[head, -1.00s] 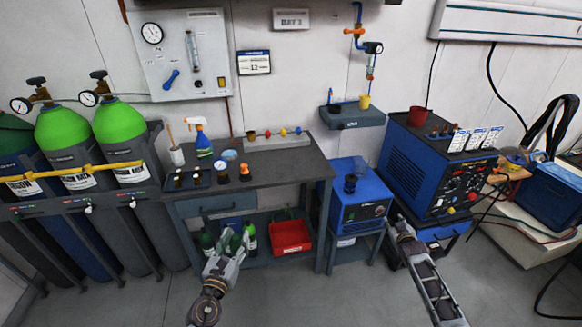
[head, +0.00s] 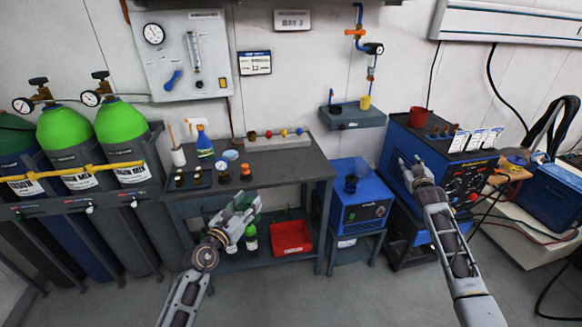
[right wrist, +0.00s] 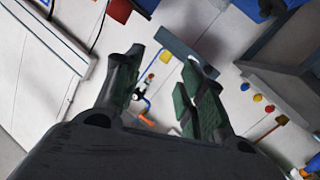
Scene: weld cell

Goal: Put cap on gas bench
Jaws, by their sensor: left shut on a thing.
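The dark gas bench (head: 292,160) stands against the wall in the head view, with several small dark-capped items on a tray at its left end. A grey rail (head: 280,141) with coloured knobs lies along its back. My left gripper (head: 252,206) is shut in front of the bench's front edge. What it holds is hidden by its fingers, and I cannot make out a cap there. My right gripper (head: 408,168) is in front of the blue welding machine. In the right wrist view its fingers (right wrist: 160,88) are apart with nothing between them.
A spray bottle (head: 204,142) and a white cup (head: 178,156) stand at the bench's back left. A red bin (head: 291,237) sits on the lower shelf beside green bottles. Green gas cylinders (head: 122,125) stand left; a blue unit (head: 361,205) stands right. The bench's middle and right are mostly clear.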

